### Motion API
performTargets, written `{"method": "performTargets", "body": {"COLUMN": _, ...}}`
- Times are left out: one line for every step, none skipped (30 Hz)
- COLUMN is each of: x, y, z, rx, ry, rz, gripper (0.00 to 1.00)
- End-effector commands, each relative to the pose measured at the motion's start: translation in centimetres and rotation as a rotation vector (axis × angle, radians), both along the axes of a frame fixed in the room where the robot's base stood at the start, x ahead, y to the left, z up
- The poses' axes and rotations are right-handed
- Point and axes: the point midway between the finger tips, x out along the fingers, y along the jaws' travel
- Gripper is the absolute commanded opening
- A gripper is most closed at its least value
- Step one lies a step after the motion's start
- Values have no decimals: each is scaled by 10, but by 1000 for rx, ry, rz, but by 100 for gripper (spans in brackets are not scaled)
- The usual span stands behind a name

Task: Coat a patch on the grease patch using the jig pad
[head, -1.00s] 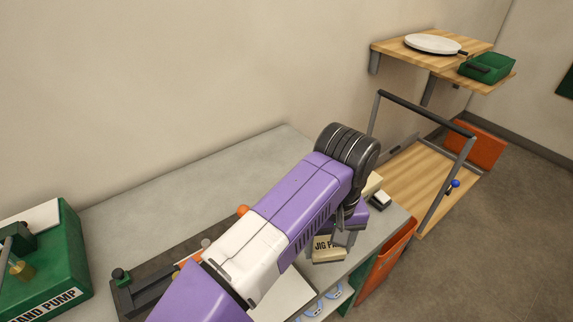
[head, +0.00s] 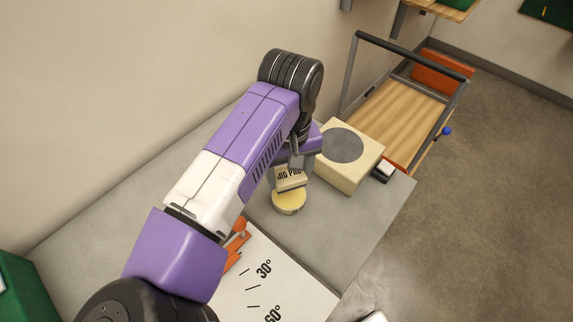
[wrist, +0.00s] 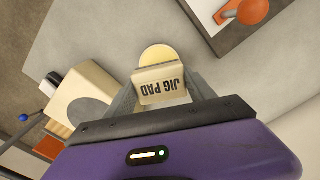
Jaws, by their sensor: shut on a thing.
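The jig pad (head: 291,179) is a small cream block with "JIG PAD" lettered on its side. My gripper (wrist: 160,95) is shut on it, one finger on each side; the pad also shows in the wrist view (wrist: 159,84). Right under the pad in the head view is a pale yellow round disc (head: 288,204), partly covered by it; the disc also shows in the wrist view (wrist: 157,56). I cannot tell whether pad and disc touch. A cream block (head: 362,172) with a dark grey round patch (head: 342,145) on top stands to the right. No label marks the grease patch.
A white angle board (head: 256,283) with an orange piece lies at the front of the grey bench (head: 350,232). A small black-and-white item (head: 383,172) sits by the bench's right edge. A wooden cart (head: 402,110) stands beyond. Bare bench lies between disc and right edge.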

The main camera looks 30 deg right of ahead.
Motion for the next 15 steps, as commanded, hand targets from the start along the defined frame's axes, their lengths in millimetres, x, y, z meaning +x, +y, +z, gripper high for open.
{"method": "performTargets", "body": {"x": -1, "y": -1, "z": -6, "rx": -3, "ry": 3, "rz": 1, "gripper": 30}}
{"method": "performTargets", "body": {"x": -1, "y": -1, "z": -9, "rx": -2, "ry": 2, "rz": 2, "gripper": 30}}
{"method": "performTargets", "body": {"x": -1, "y": -1, "z": -14, "rx": -3, "ry": 3, "rz": 2, "gripper": 30}}
{"method": "performTargets", "body": {"x": -1, "y": -1, "z": -17, "rx": -2, "ry": 4, "rz": 2, "gripper": 30}}
{"method": "performTargets", "body": {"x": -1, "y": 0, "z": -20, "rx": -2, "ry": 2, "rz": 2, "gripper": 30}}
{"method": "performTargets", "body": {"x": -1, "y": 0, "z": -24, "rx": -2, "ry": 2, "rz": 2, "gripper": 30}}
{"method": "performTargets", "body": {"x": -1, "y": 0, "z": -27, "rx": -2, "ry": 4, "rz": 2, "gripper": 30}}
{"method": "performTargets", "body": {"x": -1, "y": 0, "z": -30, "rx": -1, "ry": 3, "rz": 2, "gripper": 30}}
{"method": "performTargets", "body": {"x": -1, "y": 0, "z": -33, "rx": -1, "ry": 2, "rz": 3, "gripper": 30}}
{"method": "performTargets", "body": {"x": -1, "y": 0, "z": -35, "rx": -2, "ry": 2, "rz": 3, "gripper": 30}}
{"method": "performTargets", "body": {"x": -1, "y": 0, "z": -38, "rx": -2, "ry": 2, "rz": 2, "gripper": 30}}
{"method": "performTargets", "body": {"x": -1, "y": 0, "z": -40, "rx": -2, "ry": 2, "rz": 2, "gripper": 30}}
{"method": "performTargets", "body": {"x": 0, "y": 0, "z": -42, "rx": -2, "ry": 1, "rz": 1, "gripper": 30}}
{"method": "performTargets", "body": {"x": 0, "y": 0, "z": -43, "rx": -1, "ry": 1, "rz": 1, "gripper": 30}}
{"method": "performTargets", "body": {"x": 0, "y": 0, "z": -44, "rx": -1, "ry": 1, "rz": 1, "gripper": 30}}
